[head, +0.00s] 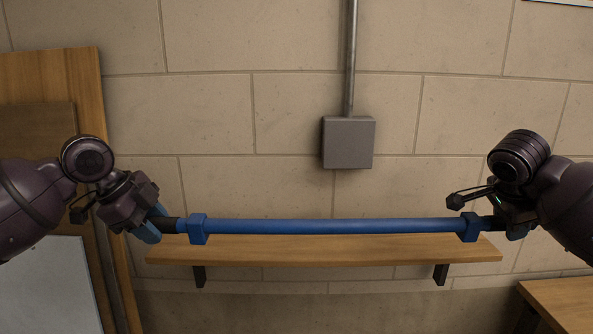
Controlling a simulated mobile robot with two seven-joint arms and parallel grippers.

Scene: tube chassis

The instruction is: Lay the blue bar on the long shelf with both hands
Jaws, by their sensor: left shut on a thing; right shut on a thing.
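The blue bar (335,226) is long and roughly level, with a blue block near each end and a dark grip section at its left end. My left gripper (165,225) is shut on the bar's left end. My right gripper (503,226) is shut on its right end, and the arm partly hides that end. The long shelf (330,250) is a wooden board on dark brackets against the wall. The bar shows just above the shelf's back edge in the head view. I cannot tell whether it is over the board or in front of it. The visible shelf top is bare.
A grey box (348,143) with a vertical pipe is on the block wall above the shelf. Wooden panels (90,100) stand at the left, with a pale grey panel (48,285) below. A wooden table corner (562,300) is at the lower right.

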